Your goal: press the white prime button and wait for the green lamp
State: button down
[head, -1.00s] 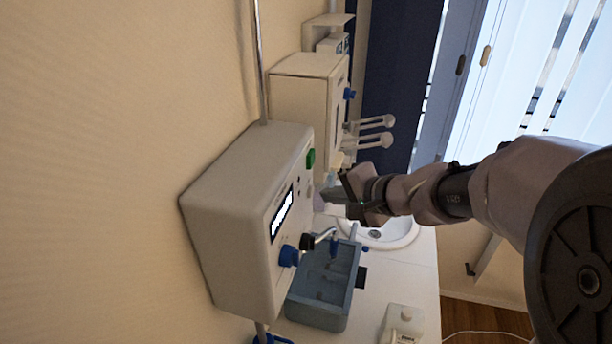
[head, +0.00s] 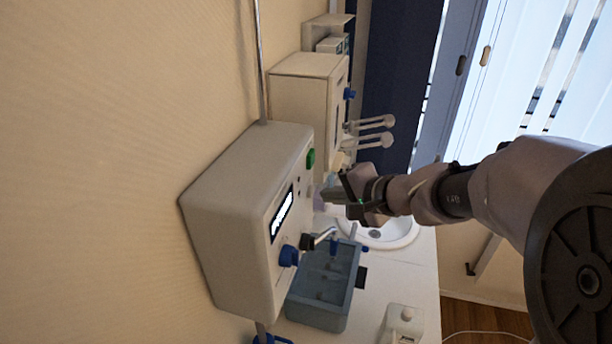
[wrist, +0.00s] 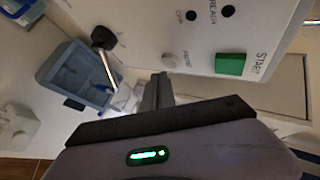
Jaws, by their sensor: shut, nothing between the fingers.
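The white prime button (wrist: 168,60) is a small pale knob on the front panel of the cream machine (head: 235,195), which also shows in the wrist view (wrist: 225,20). My gripper (wrist: 160,84) is shut and empty, its tips close to the button; I cannot tell whether they touch it. In the head view my gripper (head: 328,196) is in front of the panel and the button cannot be made out. The round lamp marked READY (wrist: 228,11) is dark, and so is the one beside it (wrist: 192,15). A green START button (wrist: 229,64) sits on the same panel.
A blue knob (head: 289,256) and a metal spout (head: 324,235) stick out of the machine. A blue-grey tray (head: 322,300) lies under the spout. A sink (head: 392,236) and a small white device (head: 402,322) are nearby. A second cream machine (head: 300,95) stands further back.

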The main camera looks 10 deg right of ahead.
jog(key=shift+a, duration=0.1)
jog(key=shift+w+a+b, duration=0.2)
jog(key=shift+a+b, duration=0.15)
jog(key=shift+b, duration=0.05)
jog(key=shift+w+a+b, duration=0.15)
jog(key=shift+a+b, duration=0.15)
jog(key=shift+a, duration=0.05)
dwell(1.0)
jog(key=shift+s+d+b, duration=0.35)
jog(key=shift+d, duration=0.4)
jog(key=shift+s+d+b, duration=0.2)
jog(key=shift+s+d, duration=0.1)
jog(key=shift+d, duration=0.45)
jog(key=shift+s+d+b, duration=0.2)
jog(key=shift+s+d, duration=0.15)
jog(key=shift+d, duration=0.45)
jog(key=shift+s+d+b, duration=0.2)
jog(key=shift+s+d, duration=0.1)
jog(key=shift+d, duration=0.45)
